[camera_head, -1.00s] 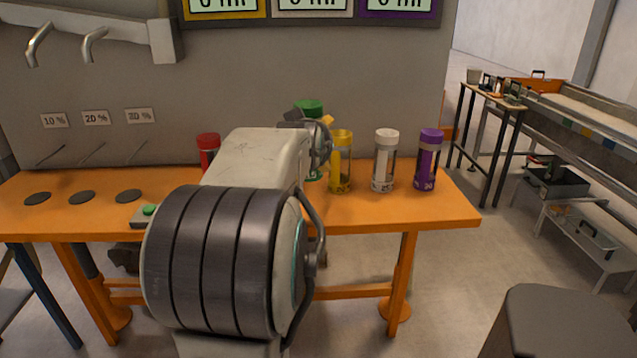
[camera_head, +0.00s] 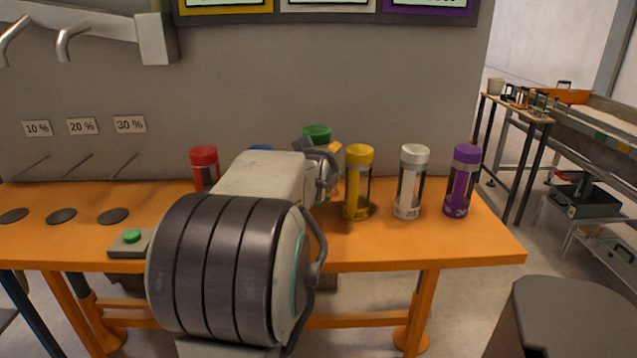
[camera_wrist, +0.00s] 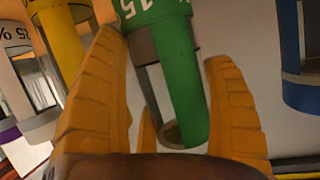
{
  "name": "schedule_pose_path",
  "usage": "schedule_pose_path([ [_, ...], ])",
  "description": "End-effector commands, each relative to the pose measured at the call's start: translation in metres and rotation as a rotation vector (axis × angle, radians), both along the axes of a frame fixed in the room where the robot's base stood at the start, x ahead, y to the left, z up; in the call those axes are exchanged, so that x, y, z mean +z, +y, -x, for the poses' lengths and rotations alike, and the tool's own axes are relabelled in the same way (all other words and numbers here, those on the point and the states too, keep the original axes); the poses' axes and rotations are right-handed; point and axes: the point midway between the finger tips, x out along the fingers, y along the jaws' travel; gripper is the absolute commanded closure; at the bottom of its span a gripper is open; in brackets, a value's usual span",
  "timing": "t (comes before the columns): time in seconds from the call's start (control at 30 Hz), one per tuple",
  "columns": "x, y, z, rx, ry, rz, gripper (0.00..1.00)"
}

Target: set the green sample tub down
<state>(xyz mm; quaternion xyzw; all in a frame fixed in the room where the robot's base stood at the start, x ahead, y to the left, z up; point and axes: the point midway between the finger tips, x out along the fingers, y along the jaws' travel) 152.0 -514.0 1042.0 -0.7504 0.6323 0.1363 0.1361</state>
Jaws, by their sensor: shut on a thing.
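The green sample tub (camera_head: 317,133) shows its green lid above my arm in the head view. In the wrist view its green body and upside-down white label (camera_wrist: 180,85) lie between my orange fingers. My gripper (camera_head: 332,158) is shut on the tub, with a finger on each side in the wrist view (camera_wrist: 163,62). My arm hides most of the tub in the head view. I cannot tell whether its base touches the orange bench (camera_head: 460,240).
A yellow tub (camera_head: 357,185) stands close right of the green one, then a white tub (camera_head: 410,185) and a purple tub (camera_head: 461,182). A red tub (camera_head: 204,168) and a partly hidden blue tub (camera_head: 261,149) are to the left. A green-button box (camera_head: 130,243) sits near the front edge.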

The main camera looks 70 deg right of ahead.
Motion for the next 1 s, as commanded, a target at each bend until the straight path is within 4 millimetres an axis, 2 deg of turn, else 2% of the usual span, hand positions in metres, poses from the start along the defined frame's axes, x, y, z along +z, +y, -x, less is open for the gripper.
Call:
schedule_pose_path([
  [0.17,-0.005,0.0,0.001,-0.002,0.0,0.002,0.58],
  [0.5,-0.04,0.004,0.011,-0.019,0.0,0.002,0.58],
  [0.97,-0.043,0.004,0.011,-0.019,0.0,0.003,0.58],
  [1.0,-0.043,0.004,0.011,-0.02,0.001,0.0,0.17],
])
